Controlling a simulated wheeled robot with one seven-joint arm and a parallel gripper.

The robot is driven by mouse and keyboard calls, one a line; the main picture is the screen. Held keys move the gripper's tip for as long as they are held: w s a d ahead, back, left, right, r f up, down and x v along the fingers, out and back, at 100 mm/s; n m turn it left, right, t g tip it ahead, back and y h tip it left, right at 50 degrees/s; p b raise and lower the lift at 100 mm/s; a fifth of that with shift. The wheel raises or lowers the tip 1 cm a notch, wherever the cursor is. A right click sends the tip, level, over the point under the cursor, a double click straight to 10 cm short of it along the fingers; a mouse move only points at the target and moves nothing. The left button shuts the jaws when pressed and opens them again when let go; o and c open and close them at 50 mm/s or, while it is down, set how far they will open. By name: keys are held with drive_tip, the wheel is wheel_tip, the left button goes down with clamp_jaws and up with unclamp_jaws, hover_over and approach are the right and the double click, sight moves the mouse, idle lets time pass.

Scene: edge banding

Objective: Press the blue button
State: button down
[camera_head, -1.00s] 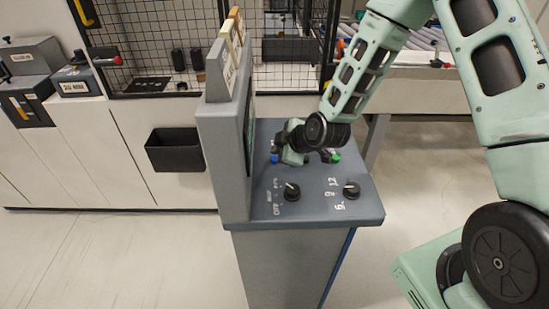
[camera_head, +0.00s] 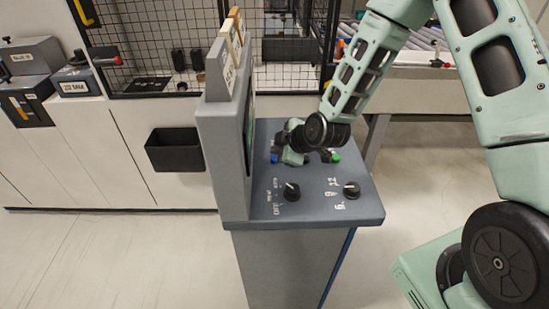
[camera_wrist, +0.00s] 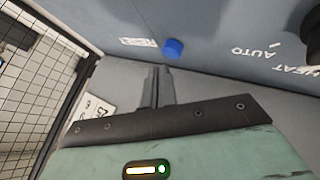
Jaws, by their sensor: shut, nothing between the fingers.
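The blue button (camera_wrist: 174,48) sits on the grey panel in the wrist view, just beyond the tips of my gripper (camera_wrist: 158,72). The fingers are together and empty, with a small gap in the picture between their tips and the button. In the head view the blue button (camera_head: 275,158) shows at the left of the console top (camera_head: 315,205), beside my gripper (camera_head: 290,156). Whether they touch cannot be told. The fingertips are partly hidden by the wrist in that view.
A green button (camera_head: 335,158) is to the right of my wrist. Two black knobs (camera_head: 292,191) (camera_head: 352,189) stand at the console's front. An upright screen housing (camera_head: 222,150) rises on its left. A mesh fence (camera_head: 150,50) stands behind.

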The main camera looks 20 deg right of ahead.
drive_tip(key=shift+f+b, duration=0.45)
drive_tip(key=shift+f+b, duration=0.45)
drive_tip(key=shift+b, duration=0.05)
idle(0.6)
drive_tip(key=shift+r, duration=0.1)
drive_tip(key=shift+r+p, duration=0.5)
drive_tip(key=shift+r, duration=0.35)
drive_tip(key=shift+r, duration=0.1)
wheel_tip(320, 180, up, 5)
drive_tip(key=p, duration=0.3)
idle(0.9)
